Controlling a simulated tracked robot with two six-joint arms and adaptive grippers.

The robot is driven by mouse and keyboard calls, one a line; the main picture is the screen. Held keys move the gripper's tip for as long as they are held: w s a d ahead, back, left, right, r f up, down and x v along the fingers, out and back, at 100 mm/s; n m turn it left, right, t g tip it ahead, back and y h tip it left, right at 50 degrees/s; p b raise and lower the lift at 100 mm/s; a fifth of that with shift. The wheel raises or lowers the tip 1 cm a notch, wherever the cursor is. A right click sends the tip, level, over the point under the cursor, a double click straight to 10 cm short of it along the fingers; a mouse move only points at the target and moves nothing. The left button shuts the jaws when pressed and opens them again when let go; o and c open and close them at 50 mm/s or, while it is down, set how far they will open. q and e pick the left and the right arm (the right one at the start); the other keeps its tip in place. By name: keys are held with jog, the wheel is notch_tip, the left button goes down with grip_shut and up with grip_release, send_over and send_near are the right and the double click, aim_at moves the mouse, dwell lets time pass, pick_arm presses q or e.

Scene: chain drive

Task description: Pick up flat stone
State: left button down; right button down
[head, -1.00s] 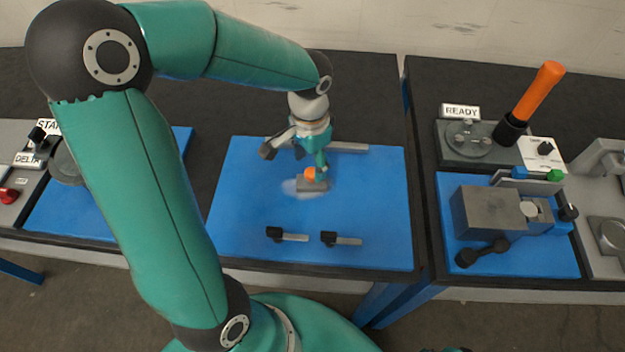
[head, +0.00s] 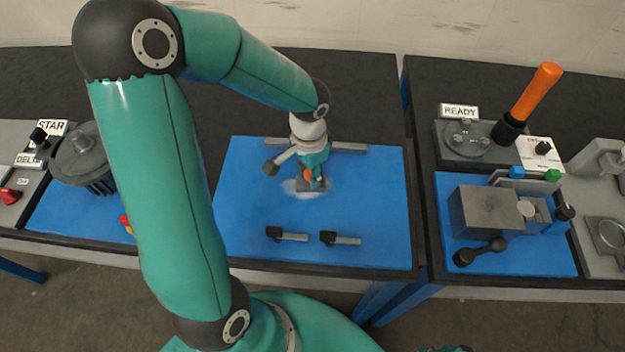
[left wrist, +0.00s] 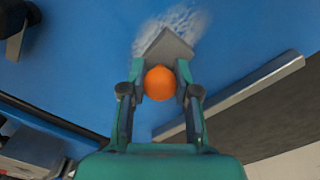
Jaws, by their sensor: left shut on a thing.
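The flat stone (head: 311,185) is a small grey block with an orange knob on top. It is on or just over the blue mat (head: 240,210), at a whitish smear; I cannot tell if it touches the mat. My left gripper (head: 312,176) is over it with its fingers shut on the orange knob. In the left wrist view the orange knob (left wrist: 159,83) sits between the two fingertips, and a corner of the grey stone (left wrist: 166,46) shows beyond it. The fingers hide part of the stone. My right gripper is not in view.
Two black-headed pins (head: 290,236) (head: 343,239) lie at the mat's front. A metal bar (head: 350,146) lies along its back edge. At the right stand a grey vise block (head: 490,209) and an orange-handled lever (head: 536,92).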

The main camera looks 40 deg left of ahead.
pick_arm(q)
jog(key=shift+r, duration=0.2)
notch_tip(320, 180, up, 20)
jog(key=shift+f, duration=0.15)
dwell(0.6)
jog(key=c, duration=1.5)
grip_release()
jog(key=shift+c, duration=0.2)
jog(key=c, duration=0.3)
jog(key=shift+f, duration=0.1)
